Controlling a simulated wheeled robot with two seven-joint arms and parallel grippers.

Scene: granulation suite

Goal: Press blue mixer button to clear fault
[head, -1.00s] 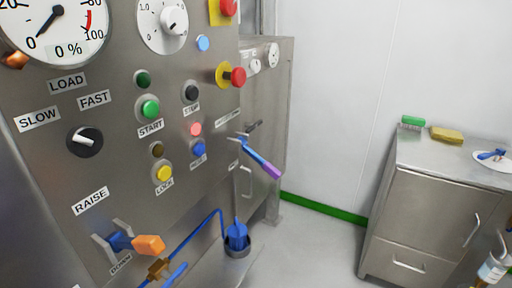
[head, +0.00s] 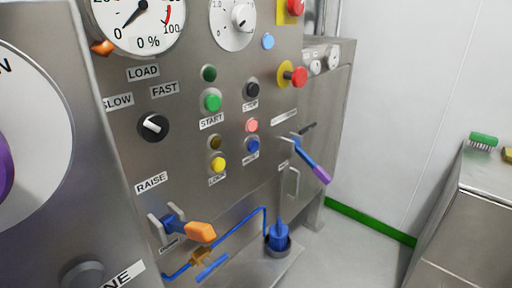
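The blue button (head: 252,145) sits on the grey steel control panel (head: 185,85), below a lit pink-red lamp (head: 252,125) and right of a dark amber lamp (head: 215,142). A label under the blue button is too small to read. A yellow button (head: 219,164) is at its lower left, and a green START button (head: 213,102) and black STOP button (head: 253,89) are above. A second, light blue round part (head: 268,41) is higher on the panel. Neither of my grippers shows in the head view.
A lever with a purple grip (head: 320,174) sticks out right of the buttons. An orange-handled lever (head: 200,232) and blue hose (head: 238,232) are below. A red emergency knob (head: 299,76) protrudes above. A steel cabinet (head: 470,225) stands right, with clear floor between.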

